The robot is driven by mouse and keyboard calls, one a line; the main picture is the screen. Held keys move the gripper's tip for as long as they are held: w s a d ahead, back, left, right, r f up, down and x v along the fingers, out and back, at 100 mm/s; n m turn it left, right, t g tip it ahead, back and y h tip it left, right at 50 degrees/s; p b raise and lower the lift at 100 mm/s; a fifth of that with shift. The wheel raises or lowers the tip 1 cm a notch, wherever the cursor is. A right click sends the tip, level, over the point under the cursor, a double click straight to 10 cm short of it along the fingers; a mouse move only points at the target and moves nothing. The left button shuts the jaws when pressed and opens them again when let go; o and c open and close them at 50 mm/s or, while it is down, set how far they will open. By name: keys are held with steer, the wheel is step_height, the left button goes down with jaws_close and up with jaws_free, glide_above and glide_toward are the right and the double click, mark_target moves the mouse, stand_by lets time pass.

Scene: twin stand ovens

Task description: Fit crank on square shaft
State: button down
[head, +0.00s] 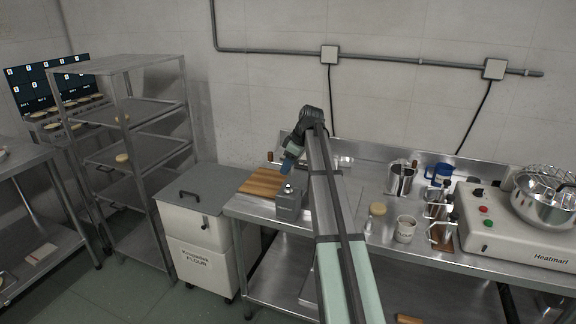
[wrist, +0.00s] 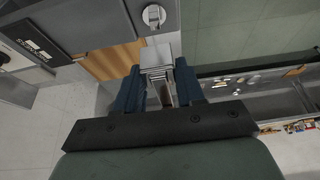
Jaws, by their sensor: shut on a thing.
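My gripper (head: 289,163) hangs over the left part of the steel worktable, near a grey metal box (head: 288,203) with a small fitting on its top. In the wrist view, my gripper (wrist: 160,85) has its blue fingers shut on a shiny metal piece, which I take to be the crank (wrist: 156,58). A round metal fitting (wrist: 153,15) with a bright middle shows just beyond it, apart from it in the picture; it may carry the square shaft. The fingers hide part of the crank. I cannot tell the height between crank and fitting.
A wooden board (head: 262,183) lies behind the box. A flour bin (head: 195,222) and a shelf rack (head: 130,150) stand to the left. Jars, a flour cup (head: 405,230) and the Heatmart machine (head: 520,235) fill the table's right side.

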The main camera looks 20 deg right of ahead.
mark_target(288, 185)
steer(key=shift+f, duration=0.15)
steer(key=shift+f, duration=1.95)
steer(key=shift+f, duration=1.55)
steer(key=c, duration=0.6)
jaws_free()
steer(key=v, duration=1.4)
